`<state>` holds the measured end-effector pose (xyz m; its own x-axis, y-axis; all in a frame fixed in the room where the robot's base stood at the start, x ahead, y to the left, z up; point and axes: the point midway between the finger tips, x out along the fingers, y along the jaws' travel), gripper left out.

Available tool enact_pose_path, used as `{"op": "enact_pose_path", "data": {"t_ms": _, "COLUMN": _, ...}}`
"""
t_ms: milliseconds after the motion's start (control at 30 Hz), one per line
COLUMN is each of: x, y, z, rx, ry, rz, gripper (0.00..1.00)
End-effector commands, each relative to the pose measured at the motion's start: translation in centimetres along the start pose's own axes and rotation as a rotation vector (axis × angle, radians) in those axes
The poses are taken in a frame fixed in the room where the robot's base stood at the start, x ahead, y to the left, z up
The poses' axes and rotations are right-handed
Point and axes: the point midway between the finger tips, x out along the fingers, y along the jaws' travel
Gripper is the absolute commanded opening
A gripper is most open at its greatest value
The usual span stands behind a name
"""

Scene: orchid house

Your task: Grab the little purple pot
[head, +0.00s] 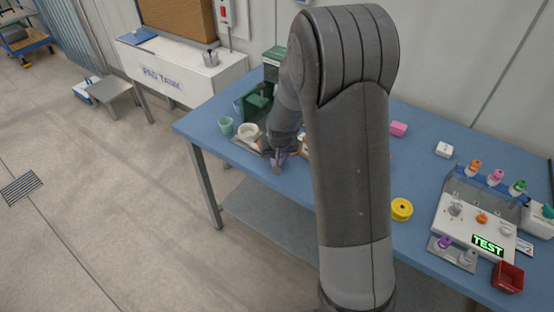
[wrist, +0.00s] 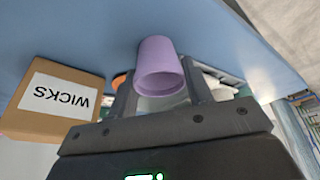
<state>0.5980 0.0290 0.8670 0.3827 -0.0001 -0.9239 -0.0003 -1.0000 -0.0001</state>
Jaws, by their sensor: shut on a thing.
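The little purple pot (wrist: 160,66) shows large in the wrist view, between the two fingers of my gripper (wrist: 162,85). The fingers are shut on it, one on each side. Its open rim faces the wrist camera. In the head view my gripper (head: 277,160) is low over the front left part of the blue table, and only a small purple patch of the pot shows there. My arm hides much of the table's middle.
On the blue table (head: 430,170), a green cup (head: 226,125) and a white bowl (head: 247,131) stand left of my gripper. A box marked WICKS (wrist: 55,100) is close by in the wrist view. A yellow roll (head: 401,209) and a test device (head: 470,225) are at right.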

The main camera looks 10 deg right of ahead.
Motion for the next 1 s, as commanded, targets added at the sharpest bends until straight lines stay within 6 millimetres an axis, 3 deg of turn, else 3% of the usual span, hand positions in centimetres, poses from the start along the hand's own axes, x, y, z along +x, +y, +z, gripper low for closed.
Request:
{"op": "enact_pose_path", "data": {"t_ms": 467, "x": -0.6, "y": 0.0, "z": -0.3, "rx": 0.0, "ry": 0.003, "rz": 0.0, "gripper": 0.24}}
{"op": "enact_pose_path", "data": {"t_ms": 700, "x": -4.2, "y": 0.0, "z": -1.8, "rx": 0.0, "ry": 0.006, "rz": -0.001, "gripper": 0.24}}
{"op": "enact_pose_path", "data": {"t_ms": 1000, "x": -8.4, "y": 5.7, "z": -0.3, "rx": 0.007, "ry": 0.002, "rz": 0.002, "gripper": 0.24}}
